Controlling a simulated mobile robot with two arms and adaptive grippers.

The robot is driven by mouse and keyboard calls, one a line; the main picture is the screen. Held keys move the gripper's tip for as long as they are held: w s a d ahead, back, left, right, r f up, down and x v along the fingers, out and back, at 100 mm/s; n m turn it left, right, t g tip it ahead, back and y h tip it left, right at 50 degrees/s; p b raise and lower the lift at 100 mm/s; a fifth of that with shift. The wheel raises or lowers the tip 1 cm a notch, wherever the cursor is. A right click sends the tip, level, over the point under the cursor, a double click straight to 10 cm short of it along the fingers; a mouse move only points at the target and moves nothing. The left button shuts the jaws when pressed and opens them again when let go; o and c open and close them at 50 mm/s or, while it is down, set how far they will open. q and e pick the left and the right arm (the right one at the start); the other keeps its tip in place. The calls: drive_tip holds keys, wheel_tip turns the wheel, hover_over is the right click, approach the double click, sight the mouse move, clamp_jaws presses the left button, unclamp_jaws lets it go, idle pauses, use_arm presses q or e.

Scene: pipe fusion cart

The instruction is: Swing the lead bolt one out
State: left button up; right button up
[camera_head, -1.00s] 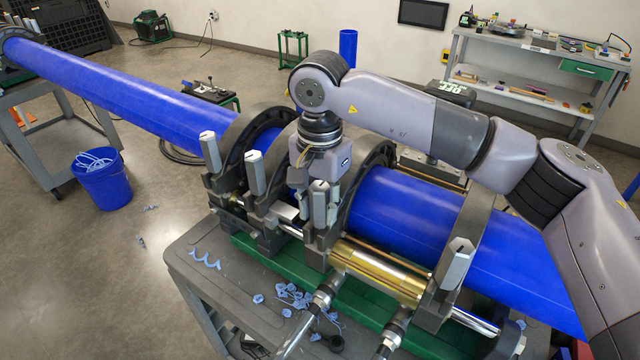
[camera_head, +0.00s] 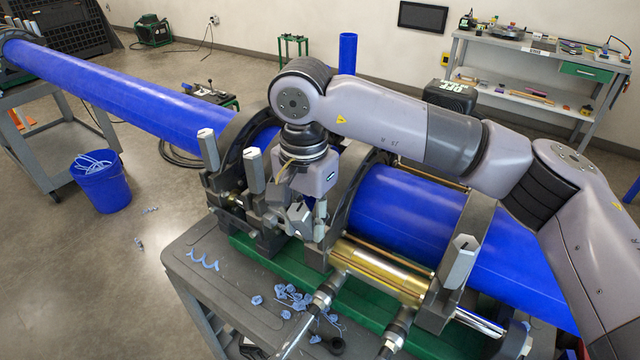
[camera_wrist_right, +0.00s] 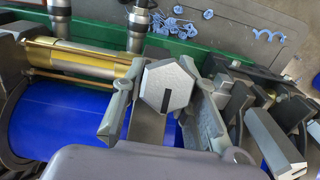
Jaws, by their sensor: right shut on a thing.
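A grey clamp bolt with a hexagonal head (camera_head: 299,214) is at the middle clamp of the fusion cart, tilted towards the cart's front. In the right wrist view its slotted head (camera_wrist_right: 167,86) sits between the two fingers. My right gripper (camera_head: 310,212) is shut on this bolt, seen from above in the right wrist view (camera_wrist_right: 164,108). Other bolts stand upright: two to the left (camera_head: 208,149) (camera_head: 254,170) and one to the right (camera_head: 461,262). The bolt's lower end is partly hidden. My left gripper is not in view.
Blue pipes (camera_head: 405,215) lie in the dark clamp rings. A brass-coloured cylinder (camera_head: 378,272) and hose fittings (camera_head: 325,295) are close in front. Blue shavings (camera_head: 290,295) lie on the grey cart top (camera_head: 215,285). A blue bucket (camera_head: 102,182) stands on the floor at left.

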drive_tip(key=shift+s+a+f, duration=0.1)
drive_tip(key=shift+s, duration=0.05)
drive_tip(key=shift+s+a+f+b, duration=0.25)
drive_tip(key=shift+s+f+b, duration=0.1)
drive_tip(key=shift+b, duration=0.1)
drive_tip(key=shift+s+a, duration=0.2)
drive_tip(key=shift+s, duration=0.1)
drive_tip(key=shift+f+b, duration=0.15)
drive_tip(key=shift+b, duration=0.15)
drive_tip(key=shift+s+a+f+b, duration=0.45)
drive_tip(key=shift+s+f+b, duration=0.1)
drive_tip(key=shift+s+b, duration=0.1)
drive_tip(key=shift+f, duration=0.1)
